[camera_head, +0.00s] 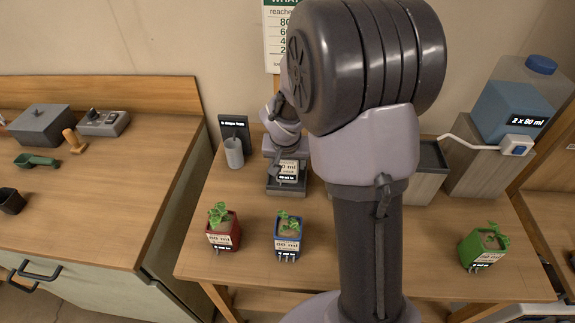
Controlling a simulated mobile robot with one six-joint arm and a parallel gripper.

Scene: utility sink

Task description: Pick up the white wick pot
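A white label reading "60 ml" or similar (288,168) shows on a small thing standing on a dark grey stand (287,188) at the back of the wooden table. This may be the white wick pot, but its body is mostly hidden by my arm's end. My gripper (284,151) is right above or around that spot, pointing down. Its fingers cannot be made out, nor whether they touch anything. Three other labelled pots with green seedlings stand in front: red (223,234), blue (288,238) and green (482,249).
A grey cup (234,153) stands by a small dark sign at the back left. A blue water tank (506,110) with a tube sits on a wooden block at right. A grey bin (428,176) is partly behind my arm. The front middle is partly hidden by my arm.

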